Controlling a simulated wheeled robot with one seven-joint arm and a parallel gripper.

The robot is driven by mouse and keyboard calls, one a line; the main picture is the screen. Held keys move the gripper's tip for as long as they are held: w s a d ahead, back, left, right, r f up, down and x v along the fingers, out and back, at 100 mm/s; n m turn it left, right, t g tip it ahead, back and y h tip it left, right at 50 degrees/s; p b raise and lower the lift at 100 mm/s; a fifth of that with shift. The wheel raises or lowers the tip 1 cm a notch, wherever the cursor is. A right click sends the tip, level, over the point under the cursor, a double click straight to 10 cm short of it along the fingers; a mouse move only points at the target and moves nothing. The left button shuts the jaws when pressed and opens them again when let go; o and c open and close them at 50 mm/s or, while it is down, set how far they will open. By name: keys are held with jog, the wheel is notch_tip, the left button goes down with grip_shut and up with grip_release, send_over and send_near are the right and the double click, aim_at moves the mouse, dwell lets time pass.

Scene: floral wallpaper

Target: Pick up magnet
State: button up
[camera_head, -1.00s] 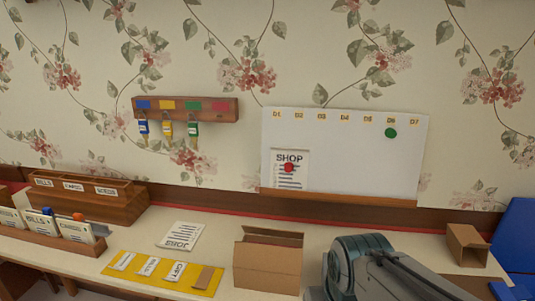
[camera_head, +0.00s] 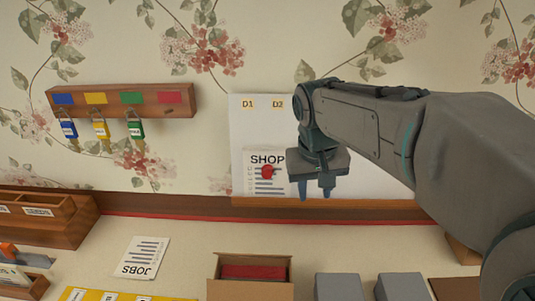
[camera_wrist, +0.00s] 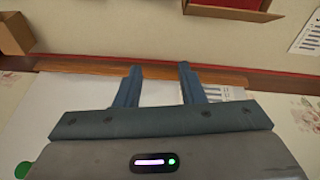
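A round red magnet (camera_head: 267,172) holds the SHOP sheet (camera_head: 262,184) on the white board (camera_head: 242,132) in the head view. My gripper (camera_head: 315,192) is just right of the red magnet, in front of the board, its fingers pointing down and apart with nothing between them. In the wrist view my gripper (camera_wrist: 160,72) also shows open and empty, with the board (camera_wrist: 75,88) behind it and part of a printed sheet (camera_wrist: 226,93) by the right finger. A green magnet (camera_wrist: 22,170) shows at the wrist view's lower left. My arm hides most of the board's right side in the head view.
A wooden ledge (camera_head: 375,203) runs under the board. A key rack (camera_head: 70,104) with several coloured tags hangs left. On the desk are a JOBS sheet (camera_head: 143,257), an open cardboard box (camera_head: 250,291) with something red inside, and grey blocks (camera_head: 338,287).

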jog(key=w+a+r+p, duration=0.1)
jog(key=w+a+r, duration=0.4)
jog(key=w, duration=0.1)
jog(key=h+p, duration=0.2)
send_near(266, 169)
jog(key=shift+n, duration=0.4)
jog(key=p+x, duration=0.1)
jog(key=x, duration=0.8)
jog(key=shift+w+d+f, duration=0.1)
jog(key=shift+w+f, duration=0.1)
jog(key=shift+f, duration=0.1)
jog(key=c, duration=0.6)
